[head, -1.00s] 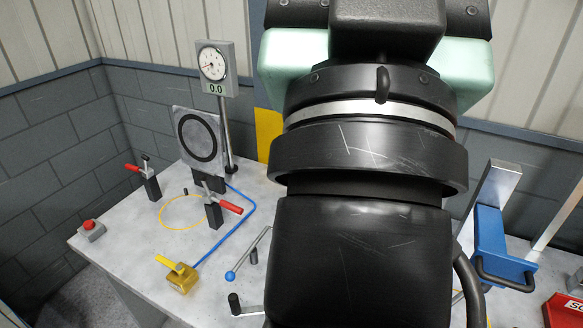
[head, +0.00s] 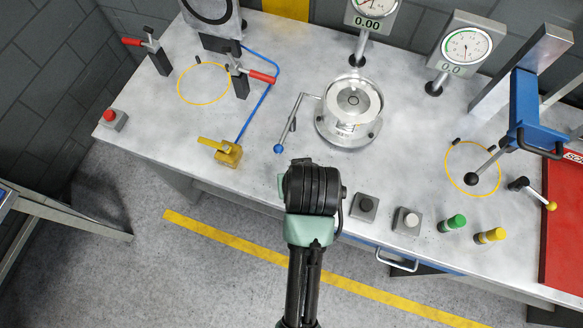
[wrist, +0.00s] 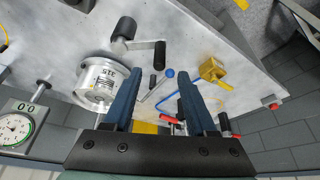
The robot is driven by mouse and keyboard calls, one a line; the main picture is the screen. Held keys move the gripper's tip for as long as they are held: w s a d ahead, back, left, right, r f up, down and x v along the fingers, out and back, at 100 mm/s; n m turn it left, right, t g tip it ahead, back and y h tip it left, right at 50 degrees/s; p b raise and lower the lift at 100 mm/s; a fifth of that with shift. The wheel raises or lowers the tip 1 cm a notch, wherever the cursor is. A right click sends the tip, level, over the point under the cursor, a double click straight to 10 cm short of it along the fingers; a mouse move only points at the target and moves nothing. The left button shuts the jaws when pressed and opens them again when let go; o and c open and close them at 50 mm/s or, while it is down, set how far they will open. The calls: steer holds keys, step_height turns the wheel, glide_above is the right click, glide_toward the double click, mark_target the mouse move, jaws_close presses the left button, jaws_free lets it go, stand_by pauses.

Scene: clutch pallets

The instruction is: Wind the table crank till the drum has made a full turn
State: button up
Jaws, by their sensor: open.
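The drum (head: 352,108) is a round silver metal body on a flanged base in the middle of the table; in the wrist view its side (wrist: 104,78) bears scale marks and "315". The crank (wrist: 124,44) has a grey arm and two black cylindrical ends, one being its handle (wrist: 160,54). It lies beyond my fingertips in the wrist view. In the head view my arm hides most or all of it. My gripper (wrist: 160,82) is open with nothing held; its blue fingers are apart from the crank. In the head view my wrist covers the fingers.
A lever with a blue ball (head: 278,148) stands left of the drum, close to my wrist. A yellow pedal-like block (head: 227,153) and toggle clamps are further left. Two square buttons (head: 364,207) and green and yellow knobs (head: 452,223) line the front edge at right.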

steer(key=p+x, duration=0.1)
steer(key=x, duration=0.9)
steer(key=shift+w+f, duration=0.2)
steer(key=shift+f, duration=0.05)
jaws_close()
stand_by(1.1)
